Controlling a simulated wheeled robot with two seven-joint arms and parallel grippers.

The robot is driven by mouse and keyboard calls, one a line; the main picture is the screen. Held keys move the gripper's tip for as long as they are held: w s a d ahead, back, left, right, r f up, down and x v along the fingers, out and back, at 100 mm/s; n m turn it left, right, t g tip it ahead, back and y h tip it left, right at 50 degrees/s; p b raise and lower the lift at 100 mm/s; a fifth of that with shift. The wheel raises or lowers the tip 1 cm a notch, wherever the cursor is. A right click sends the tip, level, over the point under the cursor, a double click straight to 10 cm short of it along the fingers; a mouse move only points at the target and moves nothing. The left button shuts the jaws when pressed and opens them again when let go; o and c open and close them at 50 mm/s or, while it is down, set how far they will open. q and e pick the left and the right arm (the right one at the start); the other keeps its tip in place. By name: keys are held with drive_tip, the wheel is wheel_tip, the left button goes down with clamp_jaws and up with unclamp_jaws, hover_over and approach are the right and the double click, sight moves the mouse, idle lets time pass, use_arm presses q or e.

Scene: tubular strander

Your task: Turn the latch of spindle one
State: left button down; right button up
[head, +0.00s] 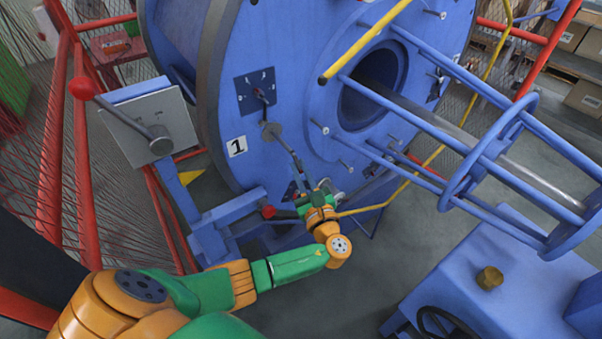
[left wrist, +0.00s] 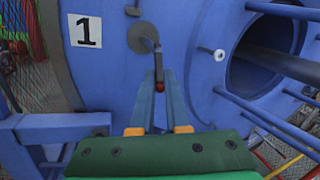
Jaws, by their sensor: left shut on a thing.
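The latch of spindle one is a grey round hub (head: 270,131) with a thin crank arm on the big blue disc face, beside a white label with a black 1 (head: 237,146). In the left wrist view the latch hub (left wrist: 143,37) is at the top, and its arm runs down to a small red end (left wrist: 160,87). My left gripper (head: 301,182) reaches the lower end of the latch arm. In the left wrist view the fingers of the left gripper (left wrist: 160,82) are closed around this red end. My right gripper is not in view.
A grey box (head: 150,122) with a red-knobbed lever stands at the left by red frame posts. A second red knob (head: 268,212) is close to my left gripper. Blue rods and a ring (head: 480,165) project at right. A blue cabinet (head: 500,285) stands lower right.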

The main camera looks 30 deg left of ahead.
use_arm(q)
drive_tip(key=a+m+t+y+b, duration=0.1)
drive_tip(key=t+b, duration=0.1)
drive_tip(key=b, duration=0.3)
drive_tip(key=m+t+y+b, duration=0.1)
drive_tip(key=t+b, duration=0.2)
drive_tip(key=b, duration=0.2)
drive_tip(key=w+a+f+m+t+y+b, duration=0.1)
drive_tip(key=m+t+y+b, duration=0.1)
drive_tip(key=b, duration=0.3)
drive_tip(key=shift+a, duration=0.3)
drive_tip(key=shift+r+t, duration=0.1)
drive_tip(key=shift+t, duration=0.2)
drive_tip(key=c, duration=0.9)
unclamp_jaws()
drive_tip(key=b+v, duration=0.2)
drive_tip(key=v, duration=0.5)
